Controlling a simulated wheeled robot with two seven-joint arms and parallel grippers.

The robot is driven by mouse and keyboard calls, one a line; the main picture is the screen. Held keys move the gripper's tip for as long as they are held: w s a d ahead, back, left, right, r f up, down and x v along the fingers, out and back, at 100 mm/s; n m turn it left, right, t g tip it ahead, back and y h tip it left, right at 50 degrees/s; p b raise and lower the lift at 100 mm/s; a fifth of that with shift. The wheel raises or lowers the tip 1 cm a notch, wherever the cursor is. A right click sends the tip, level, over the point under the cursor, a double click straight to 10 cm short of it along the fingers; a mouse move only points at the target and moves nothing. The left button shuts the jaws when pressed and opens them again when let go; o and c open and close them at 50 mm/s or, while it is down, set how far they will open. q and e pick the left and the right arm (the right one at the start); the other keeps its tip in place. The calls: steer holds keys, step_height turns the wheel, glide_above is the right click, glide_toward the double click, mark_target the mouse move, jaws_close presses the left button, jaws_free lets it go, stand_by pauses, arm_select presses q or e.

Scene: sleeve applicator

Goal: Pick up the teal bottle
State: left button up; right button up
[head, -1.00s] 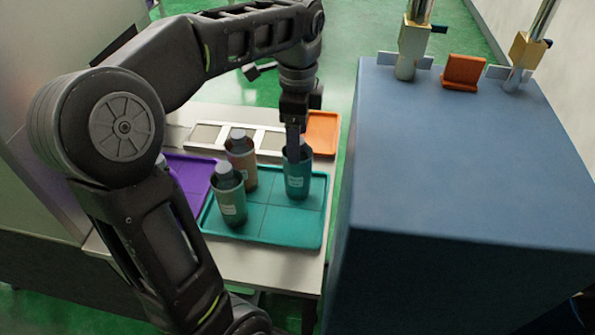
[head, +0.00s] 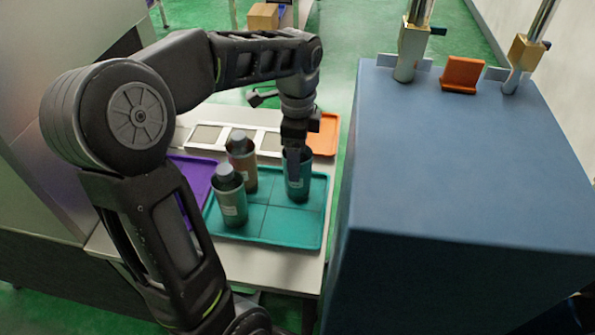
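The teal bottle (head: 299,184) stands upright at the back right of the teal tray (head: 283,236). My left gripper (head: 295,172) points down at it, with its fingers overlapping the bottle's upper part. The fingers hide the bottle's top, and I cannot tell whether they are closed on it. A grey-green bottle (head: 231,204) stands at the tray's left side, and a brown bottle (head: 243,171) stands behind it. My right gripper is not in view.
A purple tray (head: 197,174) lies left of the teal one, partly behind my arm. A white frame with panels (head: 238,143) and an orange tray (head: 324,134) lie behind. A large blue block (head: 450,160) bounds the right, bearing an orange holder (head: 461,76) and metal posts.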

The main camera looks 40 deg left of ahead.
arm_select(q)
steer(key=shift+c, duration=0.4)
jaws_close()
stand_by(0.4)
